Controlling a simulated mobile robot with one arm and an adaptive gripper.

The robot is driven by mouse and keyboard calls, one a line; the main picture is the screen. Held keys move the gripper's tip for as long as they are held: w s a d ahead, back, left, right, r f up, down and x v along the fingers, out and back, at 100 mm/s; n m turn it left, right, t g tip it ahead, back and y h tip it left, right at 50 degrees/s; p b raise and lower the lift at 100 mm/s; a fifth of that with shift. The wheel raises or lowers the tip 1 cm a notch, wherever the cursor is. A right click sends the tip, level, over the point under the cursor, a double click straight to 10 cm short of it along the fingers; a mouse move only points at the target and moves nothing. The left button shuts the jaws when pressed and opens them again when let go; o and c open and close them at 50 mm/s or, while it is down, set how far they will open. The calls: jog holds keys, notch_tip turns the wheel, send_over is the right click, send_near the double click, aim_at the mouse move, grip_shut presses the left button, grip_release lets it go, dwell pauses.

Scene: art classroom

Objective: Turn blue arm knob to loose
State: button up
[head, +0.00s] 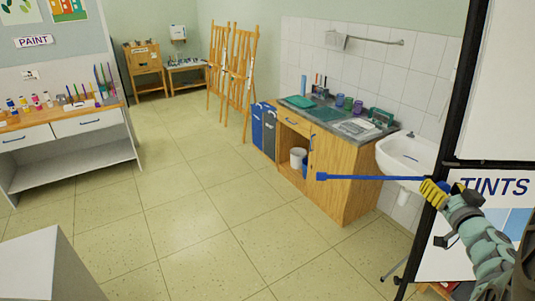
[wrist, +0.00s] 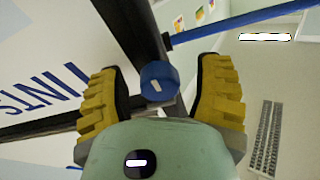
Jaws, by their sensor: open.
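The blue arm knob (wrist: 157,83) is a round blue cap with a short white mark, seen between my gripper's fingers in the wrist view. It sits at a dark post's joint, and a thin blue arm (wrist: 250,22) runs off to the upper right. The head view shows the blue arm (head: 370,178) reaching left from the black frame; the knob is hidden there. My gripper (head: 432,190), with yellow ridged fingers, is at the arm's right end. In the wrist view my gripper (wrist: 160,68) is open, one finger on each side of the knob, with gaps visible.
The black frame (head: 458,110) carries white panels, one lettered TINTS (head: 495,187), close beside my gripper. A white sink (head: 405,155) and a wooden counter (head: 345,185) stand behind. A paint table (head: 75,135) is at left. The tiled floor (head: 200,210) between is clear.

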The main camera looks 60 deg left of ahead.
grip_shut()
dwell(0.5)
